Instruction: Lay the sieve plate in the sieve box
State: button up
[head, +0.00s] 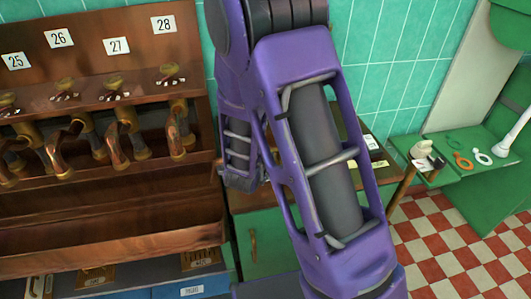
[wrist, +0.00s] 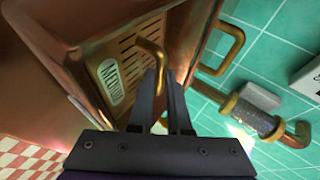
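The sieve plate (wrist: 128,54) is a copper-coloured slotted plate with a white label reading MEDIUM (wrist: 110,82) and a brass loop handle (wrist: 150,52). It shows in the wrist view, tilted, within the walls of a copper box (wrist: 62,62), which looks like the sieve box. I cannot tell whether the plate touches the box floor. My gripper (wrist: 166,76) has its two dark fingers close together at the handle and appears shut on it. The fingers cover part of the handle. In the head view my arm hides the gripper and this plate.
A brass handle (wrist: 232,48) and a pipe with a clear section (wrist: 255,118) are right of the box. In the head view, a copper rack (head: 100,205) with numbered taps fills the left. A slotted plate (head: 200,258) lies below it. A green bench (head: 470,150) holds small items at right.

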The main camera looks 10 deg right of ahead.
jog(key=shift+o, duration=0.8)
jog(key=shift+r+p, duration=0.2)
jog(key=shift+p, duration=0.1)
jog(key=v, duration=0.9)
jog(key=shift+b+v, duration=1.15)
jog(key=shift+v, duration=0.35)
